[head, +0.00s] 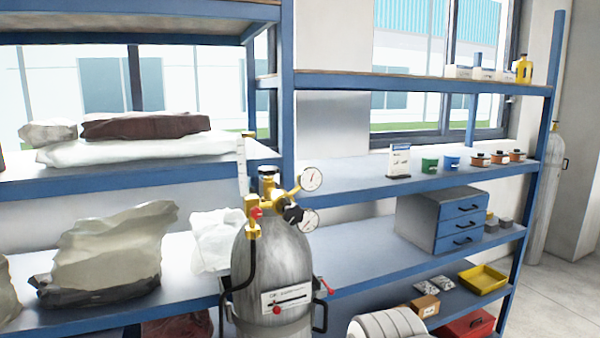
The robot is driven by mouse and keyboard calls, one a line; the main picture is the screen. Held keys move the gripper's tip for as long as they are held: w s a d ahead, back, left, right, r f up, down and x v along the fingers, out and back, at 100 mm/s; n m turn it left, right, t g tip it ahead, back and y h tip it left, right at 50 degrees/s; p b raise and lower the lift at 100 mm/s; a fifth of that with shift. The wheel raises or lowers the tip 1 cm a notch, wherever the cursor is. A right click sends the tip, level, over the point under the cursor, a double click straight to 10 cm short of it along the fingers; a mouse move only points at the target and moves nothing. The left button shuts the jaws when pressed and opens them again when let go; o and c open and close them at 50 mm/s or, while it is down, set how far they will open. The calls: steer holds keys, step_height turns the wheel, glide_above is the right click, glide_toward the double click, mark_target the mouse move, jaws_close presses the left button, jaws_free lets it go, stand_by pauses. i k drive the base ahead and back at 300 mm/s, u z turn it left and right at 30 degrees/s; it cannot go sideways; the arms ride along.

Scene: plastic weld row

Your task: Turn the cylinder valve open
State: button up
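A grey gas cylinder (268,255) stands upright in the lower middle of the head view, in front of the blue shelving. The brass cylinder valve (268,184) is on its top, with a small dark cap or handwheel (267,170) above it. A brass regulator carries two round dial gauges, an upper gauge (312,179) and a lower gauge (307,221). A black knob (293,214) sits between them, and a small red part (257,212) is at the left. How far the valve is turned cannot be told. My gripper is not in view.
Blue shelves (360,178) stand close behind the cylinder. They hold wrapped bundles at left, small pots and a blue drawer cabinet (462,222) at right. A white ribbed object (388,324) is at the bottom edge. Open floor (565,300) shows at far right.

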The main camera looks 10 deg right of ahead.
mark_target(268, 170)
steer(key=u, duration=0.15)
steer(key=i, duration=0.95)
steer(key=z, duration=0.25)
steer(key=k, duration=0.85)
steer(key=u, duration=0.15)
steer(key=i, duration=0.8)
steer(key=z, duration=0.05)
